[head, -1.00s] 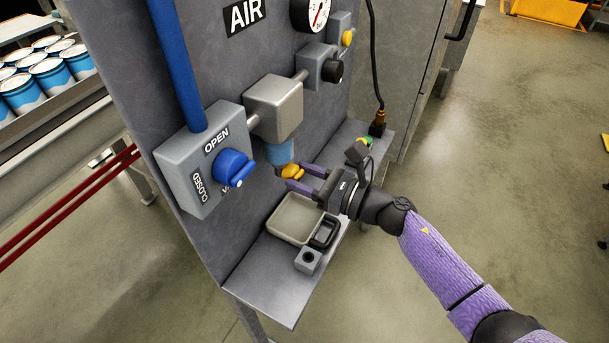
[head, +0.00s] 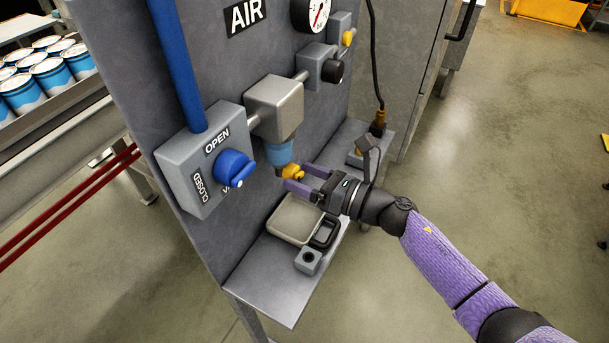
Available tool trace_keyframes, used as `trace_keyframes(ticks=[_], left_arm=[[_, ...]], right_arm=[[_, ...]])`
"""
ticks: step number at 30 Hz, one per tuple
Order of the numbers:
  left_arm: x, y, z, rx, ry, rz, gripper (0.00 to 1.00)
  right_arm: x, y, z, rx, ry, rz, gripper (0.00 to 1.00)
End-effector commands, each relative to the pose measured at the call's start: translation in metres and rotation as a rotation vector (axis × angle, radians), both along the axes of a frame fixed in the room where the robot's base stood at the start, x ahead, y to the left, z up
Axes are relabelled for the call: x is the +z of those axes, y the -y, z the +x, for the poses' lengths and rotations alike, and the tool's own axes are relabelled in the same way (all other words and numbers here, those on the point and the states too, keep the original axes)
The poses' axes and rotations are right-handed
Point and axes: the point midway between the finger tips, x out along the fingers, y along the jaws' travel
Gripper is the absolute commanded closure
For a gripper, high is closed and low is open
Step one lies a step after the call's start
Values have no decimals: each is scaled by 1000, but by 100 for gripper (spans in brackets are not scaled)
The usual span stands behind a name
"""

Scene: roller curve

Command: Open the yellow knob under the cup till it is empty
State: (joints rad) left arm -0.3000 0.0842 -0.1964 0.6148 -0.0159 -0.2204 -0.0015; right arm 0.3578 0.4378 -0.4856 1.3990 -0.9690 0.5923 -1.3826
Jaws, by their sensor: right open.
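The yellow knob (head: 291,172) sits under the blue cup (head: 279,153), which hangs below a grey metal block on the panel. My right gripper (head: 294,178) comes in from the right, with its purple fingers open at the knob. One finger reaches below the knob and the other is to its right. I cannot tell whether either finger touches it. The liquid level in the cup cannot be made out. My left gripper is not in view.
A shallow tray (head: 273,229) stands on the shelf below the knob, beside a black handle-like frame (head: 325,234) and a small grey block (head: 308,261). A blue valve knob (head: 233,168) sticks out at left. Open floor lies to the right.

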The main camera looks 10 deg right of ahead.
Motion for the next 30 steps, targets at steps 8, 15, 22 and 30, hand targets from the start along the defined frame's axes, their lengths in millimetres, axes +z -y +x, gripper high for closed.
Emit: trace_keyframes(ticks=[8, 15, 22, 30], left_arm=[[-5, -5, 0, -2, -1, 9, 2], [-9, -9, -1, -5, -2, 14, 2], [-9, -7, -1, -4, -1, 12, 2], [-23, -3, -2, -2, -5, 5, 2]], right_arm=[[-3, 46, -33, -1, -3, -4, 19], [-1, 77, -56, 0, -2, -1, 19], [0, 79, -57, 1, -1, 1, 19], [-98, 117, -47, -345, -511, 393, 19]])
